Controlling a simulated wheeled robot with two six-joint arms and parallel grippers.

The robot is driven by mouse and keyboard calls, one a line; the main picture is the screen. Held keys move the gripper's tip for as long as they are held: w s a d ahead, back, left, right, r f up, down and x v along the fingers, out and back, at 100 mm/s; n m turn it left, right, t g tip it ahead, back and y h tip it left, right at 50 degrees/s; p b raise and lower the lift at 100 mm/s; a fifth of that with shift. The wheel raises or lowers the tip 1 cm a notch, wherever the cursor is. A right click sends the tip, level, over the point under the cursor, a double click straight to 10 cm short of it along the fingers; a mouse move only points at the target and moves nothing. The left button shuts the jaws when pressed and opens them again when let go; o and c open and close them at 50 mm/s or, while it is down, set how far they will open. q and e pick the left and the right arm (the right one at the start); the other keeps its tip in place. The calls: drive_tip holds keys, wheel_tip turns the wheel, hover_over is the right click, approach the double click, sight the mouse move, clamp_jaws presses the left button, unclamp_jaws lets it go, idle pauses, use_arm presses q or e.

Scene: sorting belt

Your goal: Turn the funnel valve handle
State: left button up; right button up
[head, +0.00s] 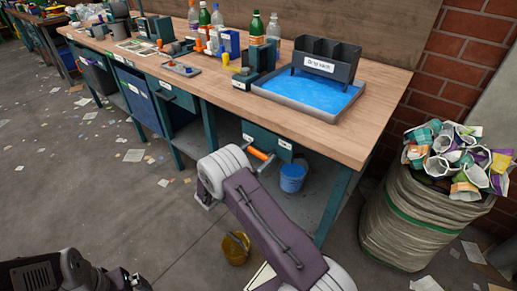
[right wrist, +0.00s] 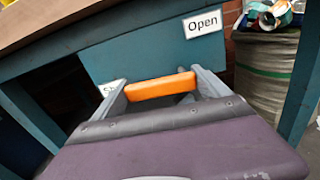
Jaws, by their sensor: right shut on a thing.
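The funnel valve handle is an orange bar (head: 258,154) at the dark green panel (right wrist: 150,58) under the bench front. In the right wrist view the bar (right wrist: 160,86) lies nearly level between the two grey fingers. My right gripper (right wrist: 162,88) is shut on it, and in the head view the gripper (head: 262,160) reaches the panel. A label reading "Open" (right wrist: 204,23) is at the panel's upper right; another label (right wrist: 112,87) is partly hidden by a finger. I see no fingers of my left gripper.
A blue bucket (head: 293,176) stands under the bench and a yellow bucket (head: 236,248) on the floor left of my right arm. A full waste sack (head: 405,225) stands at right.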

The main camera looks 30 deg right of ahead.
drive_tip(key=shift+f+n, duration=0.15)
drive_tip(key=shift+n, duration=0.25)
drive_tip(key=o, duration=1.9)
drive_tip(key=shift+a, duration=0.1)
drive_tip(key=shift+s+a+p, duration=0.15)
drive_tip(key=shift+a+p, duration=0.2)
drive_tip(key=shift+p, duration=0.05)
drive_tip(key=p+v, duration=0.2)
drive_tip(key=v, duration=0.6)
drive_tip(key=shift+a, duration=0.1)
